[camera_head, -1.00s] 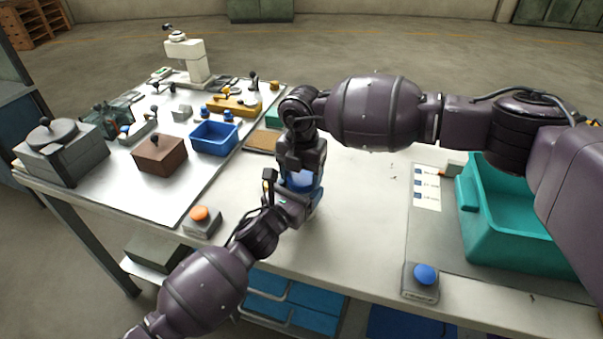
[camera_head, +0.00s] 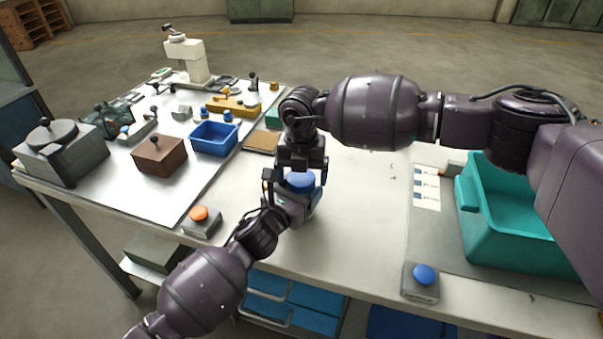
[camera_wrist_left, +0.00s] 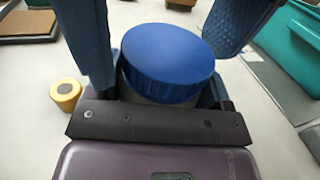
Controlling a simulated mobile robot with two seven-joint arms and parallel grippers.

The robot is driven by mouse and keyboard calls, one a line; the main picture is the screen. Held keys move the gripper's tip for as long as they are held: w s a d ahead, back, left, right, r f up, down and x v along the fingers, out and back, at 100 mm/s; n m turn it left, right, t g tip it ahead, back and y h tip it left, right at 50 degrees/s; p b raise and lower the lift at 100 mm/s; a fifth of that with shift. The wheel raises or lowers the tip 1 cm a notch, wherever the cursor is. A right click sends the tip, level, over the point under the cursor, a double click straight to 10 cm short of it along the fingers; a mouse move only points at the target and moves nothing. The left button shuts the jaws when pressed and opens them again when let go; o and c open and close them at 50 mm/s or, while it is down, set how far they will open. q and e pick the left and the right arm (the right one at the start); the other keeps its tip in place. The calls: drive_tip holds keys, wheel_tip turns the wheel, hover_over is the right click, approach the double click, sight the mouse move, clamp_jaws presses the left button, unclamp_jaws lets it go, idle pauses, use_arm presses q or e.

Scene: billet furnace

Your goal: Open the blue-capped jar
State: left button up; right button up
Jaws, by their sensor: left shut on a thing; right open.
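The jar (camera_wrist_left: 160,98) has a wide blue cap (camera_wrist_left: 168,55) sitting on top of it. The cap also shows in the head view (camera_head: 300,183), at the near part of the table. My left gripper (camera_head: 292,208) is shut on the jar's body below the cap. My right gripper (camera_head: 302,165) is open, pointing down right behind and above the cap. In the left wrist view dark blue fingers rise on both sides of the cap, apart from it at the top. Most of the jar's body is hidden by my left gripper.
An orange button box (camera_head: 202,219) stands left of the jar and a blue button box (camera_head: 421,282) to the right. A teal bin (camera_head: 478,222) is at the right. A blue bin (camera_head: 214,138) and a brown box (camera_head: 160,155) stand farther left.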

drive_tip(key=shift+s+a+r, duration=0.1)
drive_tip(key=shift+r, duration=2.15)
drive_tip(key=shift+c, duration=0.4)
drive_tip(key=shift+a+r, duration=0.2)
drive_tip(key=shift+r, duration=0.4)
drive_tip(key=r+m, duration=0.2)
drive_tip(key=m, duration=0.1)
drive_tip(key=shift+m, duration=0.3)
drive_tip(key=m, duration=0.2)
drive_tip(key=shift+d+r+m, duration=0.15)
drive_tip(key=shift+d+m, duration=0.05)
drive_tip(key=shift+m, duration=0.1)
drive_tip(key=shift+f+m, duration=0.3)
drive_tip(key=shift+f, duration=3.7)
